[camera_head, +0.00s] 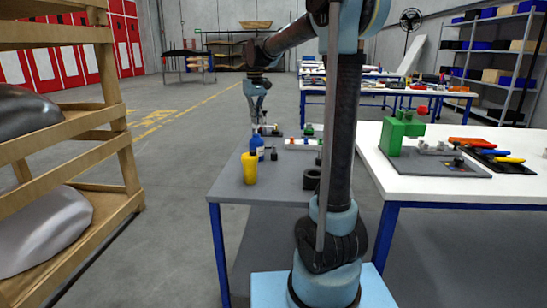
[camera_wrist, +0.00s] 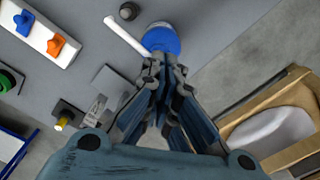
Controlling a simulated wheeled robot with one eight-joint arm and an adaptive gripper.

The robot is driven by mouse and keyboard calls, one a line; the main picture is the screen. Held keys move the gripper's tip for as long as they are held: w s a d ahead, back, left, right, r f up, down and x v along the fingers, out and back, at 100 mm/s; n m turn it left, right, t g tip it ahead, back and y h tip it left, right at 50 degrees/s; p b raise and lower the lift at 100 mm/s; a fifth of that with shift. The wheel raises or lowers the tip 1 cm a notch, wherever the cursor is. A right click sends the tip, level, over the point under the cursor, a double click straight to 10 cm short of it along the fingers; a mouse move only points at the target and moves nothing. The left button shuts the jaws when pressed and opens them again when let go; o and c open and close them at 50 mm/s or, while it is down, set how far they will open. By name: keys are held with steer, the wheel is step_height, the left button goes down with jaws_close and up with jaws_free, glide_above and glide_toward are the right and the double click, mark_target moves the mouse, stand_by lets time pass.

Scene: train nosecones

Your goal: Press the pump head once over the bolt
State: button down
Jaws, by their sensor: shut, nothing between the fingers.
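My gripper (camera_head: 258,117) is over the bottle in the head view. In the wrist view my gripper (camera_wrist: 163,62) has its fingers together and empty, with the tips just below the blue top; contact cannot be told. A small dark round piece (camera_wrist: 128,12) lies beyond the spout and may be the bolt. A small dark piece (camera_head: 274,154) also stands beside the bottle.
A white strip with blue and orange knobs (camera_wrist: 40,32) lies to one side. A white table (camera_head: 370,150) is at right, a wooden rack (camera_head: 125,160) at left.

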steer(key=shift+f, duration=0.85)
steer(key=shift+r, duration=1.6)
step_height(320, 180, up, 6)
stand_by(0.4)
